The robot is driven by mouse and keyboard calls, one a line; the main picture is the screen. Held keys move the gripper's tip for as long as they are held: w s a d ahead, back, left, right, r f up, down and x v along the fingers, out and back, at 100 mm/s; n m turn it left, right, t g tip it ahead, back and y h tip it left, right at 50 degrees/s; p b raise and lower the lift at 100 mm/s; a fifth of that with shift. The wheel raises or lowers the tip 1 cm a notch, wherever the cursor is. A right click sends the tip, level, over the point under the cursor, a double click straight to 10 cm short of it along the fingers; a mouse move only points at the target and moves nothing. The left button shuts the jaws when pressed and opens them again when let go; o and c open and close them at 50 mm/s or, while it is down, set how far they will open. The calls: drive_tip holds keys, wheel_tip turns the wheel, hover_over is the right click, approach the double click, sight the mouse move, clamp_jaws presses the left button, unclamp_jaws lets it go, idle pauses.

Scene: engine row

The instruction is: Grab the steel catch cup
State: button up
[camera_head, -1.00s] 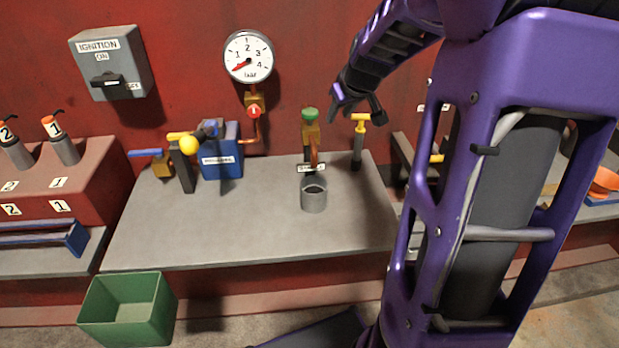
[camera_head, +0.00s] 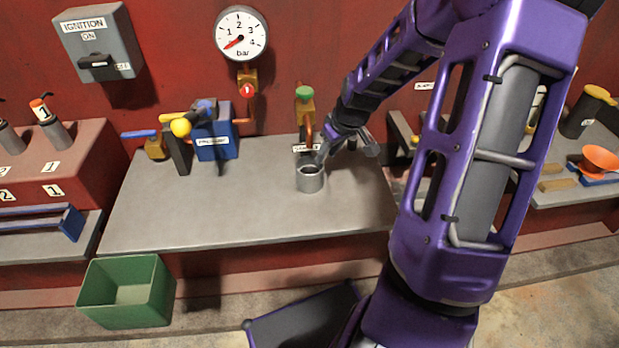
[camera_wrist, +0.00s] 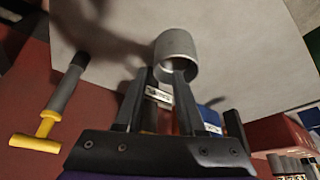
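The steel catch cup (camera_head: 310,180) is a grey open-topped cylinder standing upright on the grey bench, in front of the green-capped tap (camera_head: 304,96). My gripper (camera_head: 345,154) is just above and to the right of the cup. One finger overlaps the cup's rim in the head view; I cannot tell whether it touches. In the wrist view the cup (camera_wrist: 176,52) shows just beyond the fingertips. My gripper (camera_wrist: 164,80) is open there, with a gap between its fingers and nothing gripped.
The bench (camera_head: 220,215) is clear left of and in front of the cup. A blue box (camera_head: 215,138) and yellow-knobbed lever (camera_head: 181,127) stand at back left. A green bin (camera_head: 127,292) is on the floor.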

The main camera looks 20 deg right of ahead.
drive_tip(key=x, duration=0.3)
drive_tip(key=w+x, duration=0.1)
drive_tip(key=x, duration=0.3)
drive_tip(key=shift+d+b, duration=0.15)
drive_tip(key=shift+b, duration=0.2)
drive_tip(key=shift+r, duration=0.1)
drive_tip(key=shift+c, duration=0.2)
clamp_jaws()
idle(0.8)
